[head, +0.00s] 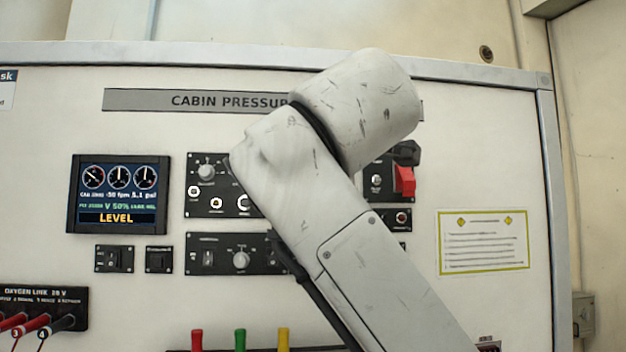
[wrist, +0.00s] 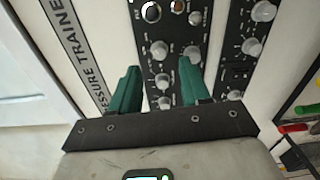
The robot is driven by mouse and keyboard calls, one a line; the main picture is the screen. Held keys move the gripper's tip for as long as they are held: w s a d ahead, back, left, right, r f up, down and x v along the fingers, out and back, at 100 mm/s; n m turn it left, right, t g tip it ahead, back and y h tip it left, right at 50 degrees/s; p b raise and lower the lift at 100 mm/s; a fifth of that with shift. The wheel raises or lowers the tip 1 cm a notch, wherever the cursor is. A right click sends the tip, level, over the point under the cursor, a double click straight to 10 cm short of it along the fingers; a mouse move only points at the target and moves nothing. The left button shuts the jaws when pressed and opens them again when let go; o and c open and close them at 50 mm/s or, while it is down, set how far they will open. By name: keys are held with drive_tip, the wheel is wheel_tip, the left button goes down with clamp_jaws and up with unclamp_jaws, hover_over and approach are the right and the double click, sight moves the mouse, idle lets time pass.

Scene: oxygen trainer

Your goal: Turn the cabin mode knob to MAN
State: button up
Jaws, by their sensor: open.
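The labels are too small to read, so I cannot tell which knob is the cabin mode knob. In the head view, a grey knob (head: 207,172) sits on the upper black panel and another knob (head: 241,260) on the lower black panel. My arm crosses in front of the panels there and hides my gripper. In the wrist view, my gripper (wrist: 160,68) is open, its two green fingers apart over a black panel. Small grey knobs (wrist: 162,81) show between the fingers, and one knob (wrist: 192,54) is by the right fingertip. Contact cannot be judged.
A display (head: 118,194) reading LEVEL is on the left of the board. A red guarded switch (head: 404,181) is right of my arm. Red, green and yellow levers (head: 240,340) stand below. A second black panel with knobs (wrist: 252,47) is at right in the wrist view.

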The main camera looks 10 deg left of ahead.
drive_tip(key=b+v, duration=0.1)
drive_tip(key=v, duration=0.4)
drive_tip(key=shift+s+d, duration=0.15)
drive_tip(key=shift+s, duration=0.25)
